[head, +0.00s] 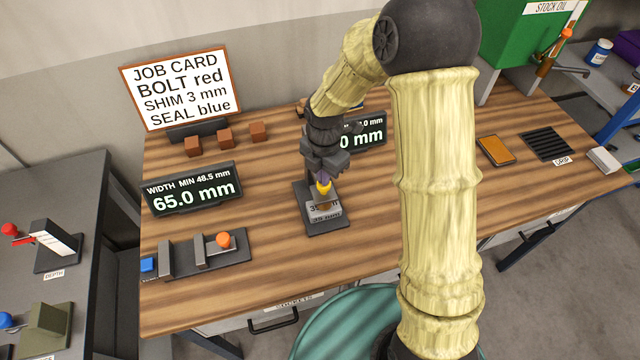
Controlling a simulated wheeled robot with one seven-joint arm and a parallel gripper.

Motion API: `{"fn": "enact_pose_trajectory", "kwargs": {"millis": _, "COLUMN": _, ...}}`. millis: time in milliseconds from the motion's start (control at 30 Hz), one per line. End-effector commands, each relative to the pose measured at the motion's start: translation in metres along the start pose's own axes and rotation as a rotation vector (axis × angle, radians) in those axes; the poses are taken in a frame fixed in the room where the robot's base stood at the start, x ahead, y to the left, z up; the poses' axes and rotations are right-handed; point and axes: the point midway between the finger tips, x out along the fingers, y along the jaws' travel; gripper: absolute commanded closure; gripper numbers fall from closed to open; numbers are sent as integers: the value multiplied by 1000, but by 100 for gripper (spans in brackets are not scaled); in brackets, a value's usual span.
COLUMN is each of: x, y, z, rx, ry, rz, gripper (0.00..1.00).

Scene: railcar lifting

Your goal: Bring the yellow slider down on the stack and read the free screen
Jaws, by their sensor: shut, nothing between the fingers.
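My gripper (323,178) is shut and points down over the dark stand (306,196) in the middle of the bench. A small yellow part (323,188), which looks like the yellow slider, shows right at its fingertips. Whether they touch cannot be told. Just below is the stack (325,208), brownish on top, with "35 mm" lettering at the stand's front. The gap between slider and stack is too small to judge. One screen (190,190) reads "WIDTH MIN 48.5 mm" and "65.0 mm". The other screen (372,133) is partly hidden by my arm; only "0 mm" shows large.
A job card (182,83) reads BOLT red, SHIM 3 mm, SEAL blue. Several brown blocks (225,136) stand before it. A sliding gauge with an orange knob (224,240) is at front left. An orange pad (495,150) and a black grid (548,144) lie at right.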

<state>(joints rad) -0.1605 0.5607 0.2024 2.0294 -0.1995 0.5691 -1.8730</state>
Motion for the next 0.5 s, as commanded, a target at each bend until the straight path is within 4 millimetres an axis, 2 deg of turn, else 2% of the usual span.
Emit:
{"fn": "enact_pose_trajectory", "kwargs": {"millis": 333, "x": 0, "y": 0, "z": 0, "rx": 0, "ry": 1, "rz": -1, "gripper": 100}}
{"fn": "enact_pose_trajectory", "kwargs": {"millis": 500, "x": -8, "y": 0, "z": 0, "rx": 0, "ry": 1, "rz": -1, "gripper": 100}}
